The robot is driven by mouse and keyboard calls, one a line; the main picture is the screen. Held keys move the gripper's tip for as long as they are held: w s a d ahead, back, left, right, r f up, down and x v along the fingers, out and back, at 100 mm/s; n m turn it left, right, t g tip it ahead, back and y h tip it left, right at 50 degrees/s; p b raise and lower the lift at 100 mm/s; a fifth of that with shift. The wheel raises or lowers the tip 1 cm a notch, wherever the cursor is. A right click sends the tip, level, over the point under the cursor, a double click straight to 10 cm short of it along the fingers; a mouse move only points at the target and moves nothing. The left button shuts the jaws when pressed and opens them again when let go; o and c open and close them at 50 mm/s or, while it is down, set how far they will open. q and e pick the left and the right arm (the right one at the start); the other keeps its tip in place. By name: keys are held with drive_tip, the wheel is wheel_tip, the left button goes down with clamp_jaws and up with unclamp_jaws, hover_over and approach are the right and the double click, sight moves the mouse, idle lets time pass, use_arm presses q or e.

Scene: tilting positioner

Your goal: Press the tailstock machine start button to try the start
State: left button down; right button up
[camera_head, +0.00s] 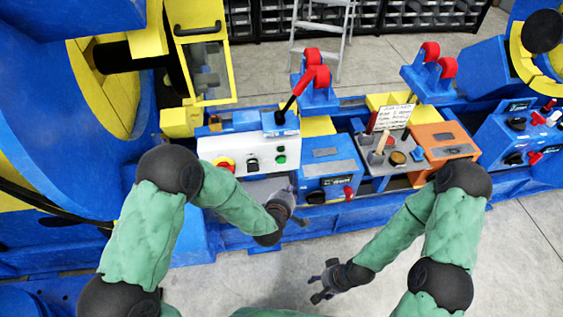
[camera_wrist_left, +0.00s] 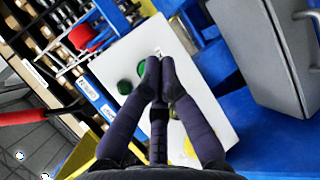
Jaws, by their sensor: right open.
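A white control box (camera_head: 250,154) stands left of centre on the blue machine bed. Its front carries a red-and-yellow stop button (camera_head: 226,163), a black switch (camera_head: 252,164) and green buttons (camera_head: 280,159). I cannot read which is the tailstock start button. My left gripper (camera_head: 298,204) is below and slightly right of the white box. In the left wrist view its fingers (camera_wrist_left: 160,64) are together, empty, and overlap the white panel (camera_wrist_left: 205,100) beside the green buttons (camera_wrist_left: 125,87); contact cannot be told. My right gripper (camera_head: 318,284) is open and empty, low over the floor.
A blue control box (camera_head: 328,174), a grey panel with knobs (camera_head: 392,158) and an orange box (camera_head: 446,146) stand right of the white box. A red lever (camera_head: 298,88) rises behind it. A large blue-and-yellow machine fills the left. The floor in front is clear.

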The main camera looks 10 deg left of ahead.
sight(281, 161)
use_arm(q)
drive_tip(key=w+a+b, duration=0.1)
drive_tip(key=w+a, duration=0.1)
drive_tip(key=w, duration=0.6)
drive_tip(key=shift+w+a+b, duration=0.25)
drive_tip(key=shift+b, duration=0.05)
drive_tip(key=shift+w, duration=0.1)
idle(1.4)
drive_tip(key=shift+w+a+b, duration=0.1)
drive_tip(key=shift+w+b, duration=0.2)
drive_tip(key=shift+w+a, duration=0.1)
drive_tip(key=shift+w, duration=0.3)
idle(0.8)
idle(0.3)
drive_tip(key=shift+s+d, duration=0.2)
drive_tip(key=shift+s, duration=0.65)
